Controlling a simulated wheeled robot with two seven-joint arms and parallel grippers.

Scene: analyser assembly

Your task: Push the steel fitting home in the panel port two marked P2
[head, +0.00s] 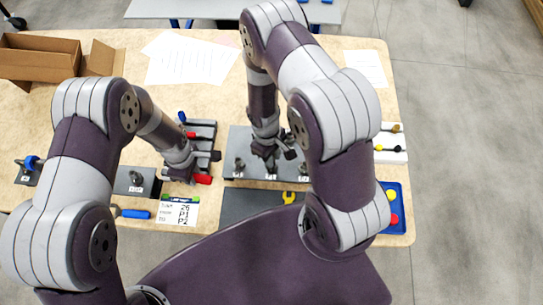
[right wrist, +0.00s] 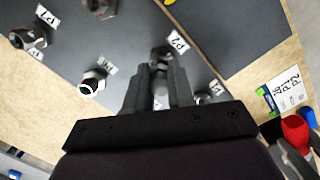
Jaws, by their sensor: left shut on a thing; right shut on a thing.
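The dark grey panel (head: 240,140) lies on the wooden table with several steel fittings and white labels on it. My right gripper (right wrist: 160,92) points down at the panel, its jaws shut on the steel fitting (right wrist: 160,101), which is mostly hidden between the fingers. The P2 label (right wrist: 178,42) is beside a port (right wrist: 162,56) just beyond the fingertips; I cannot tell how deep the fitting sits. In the head view the right gripper (head: 271,163) is over the panel's middle. My left gripper (head: 196,173) is low beside a red-ended part (head: 203,180), shut; its hold is partly hidden.
A printed card (head: 180,211) and a blue-handled tool (head: 136,214) lie at the front. A dark mat (head: 238,202) carries a yellow tool (head: 288,197). A blue tray (head: 398,187) is at right, a cardboard box (head: 40,58) at back left. Papers (head: 190,60) lie at the back.

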